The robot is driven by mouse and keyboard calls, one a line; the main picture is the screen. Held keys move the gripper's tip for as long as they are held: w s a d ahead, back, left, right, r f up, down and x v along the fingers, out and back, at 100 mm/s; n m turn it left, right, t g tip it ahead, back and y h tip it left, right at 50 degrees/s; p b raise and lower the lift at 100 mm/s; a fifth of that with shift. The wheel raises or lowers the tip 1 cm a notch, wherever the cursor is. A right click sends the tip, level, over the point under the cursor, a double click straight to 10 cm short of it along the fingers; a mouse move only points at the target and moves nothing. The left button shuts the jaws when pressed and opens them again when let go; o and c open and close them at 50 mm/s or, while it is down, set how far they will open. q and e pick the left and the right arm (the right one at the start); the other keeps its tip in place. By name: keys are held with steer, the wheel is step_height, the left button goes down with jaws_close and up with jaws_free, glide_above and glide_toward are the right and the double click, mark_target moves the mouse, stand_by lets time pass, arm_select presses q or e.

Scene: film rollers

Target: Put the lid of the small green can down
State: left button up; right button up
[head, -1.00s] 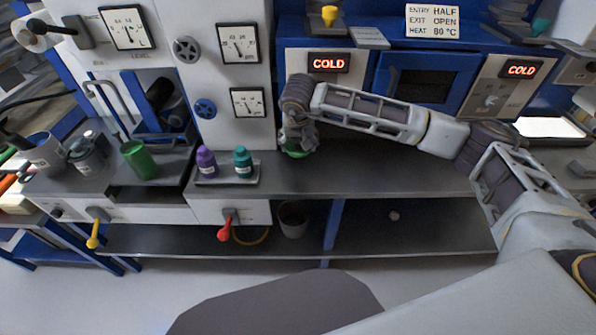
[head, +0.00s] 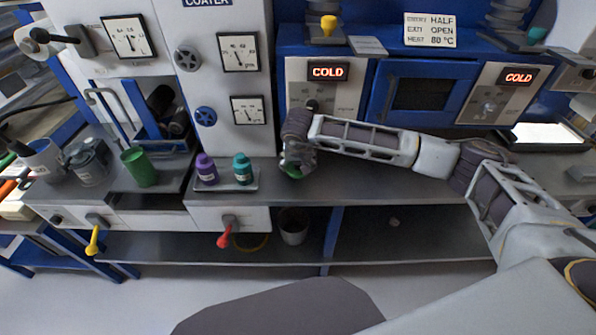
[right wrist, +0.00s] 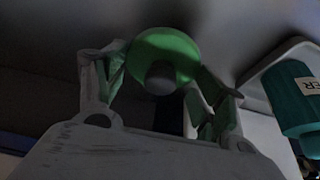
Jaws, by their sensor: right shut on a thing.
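My right gripper (head: 294,168) is shut on a green lid (head: 291,173), low over the grey counter to the right of the bottles. In the right wrist view my gripper (right wrist: 160,85) has a finger on each side of the round green lid (right wrist: 168,48), with its grey knob facing the camera. I cannot tell whether the lid touches the counter. A green can (head: 140,166) stands upright on the bench at the left, apart from the gripper. My left gripper is not in view.
A tray (head: 222,186) with a purple bottle (head: 206,168) and a teal bottle (head: 243,168) is just left of my gripper. The teal bottle also shows in the right wrist view (right wrist: 292,95). The counter (head: 390,185) is clear to the right.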

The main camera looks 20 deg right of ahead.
mark_target(298, 169)
steer(key=shift+f, duration=1.85)
steer(key=shift+f, duration=0.1)
steer(key=o, duration=1)
